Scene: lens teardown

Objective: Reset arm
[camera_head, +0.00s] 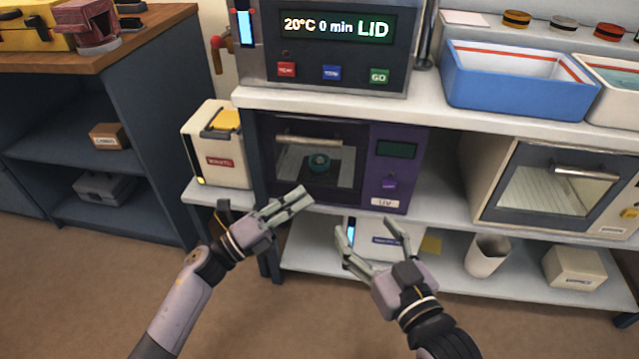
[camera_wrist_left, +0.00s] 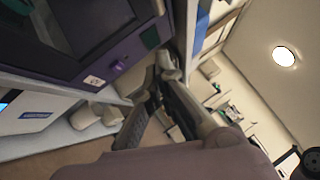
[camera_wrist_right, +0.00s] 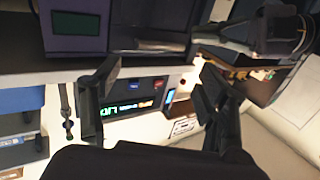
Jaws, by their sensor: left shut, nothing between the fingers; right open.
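My left gripper (camera_head: 296,201) is shut and empty, in front of the lower left of the purple UV oven (camera_head: 388,165). In the left wrist view its fingers (camera_wrist_left: 160,85) lie together. My right gripper (camera_head: 368,236) is open and empty, in front of the lower shelf and to the right of the left one. In the right wrist view its fingers (camera_wrist_right: 150,95) stand apart with nothing between them. The UV oven's door is closed. A dark round part with a teal ring (camera_head: 318,162) shows behind its window.
A display unit (camera_head: 330,60) reading "20°C 0 min LID" stands on the upper shelf. A blue tray (camera_head: 515,85) is to its right. A cream oven (camera_head: 560,190), white cup (camera_head: 487,256), white box (camera_head: 574,268) and cream case (camera_head: 217,145) stand around. Open floor lies in front.

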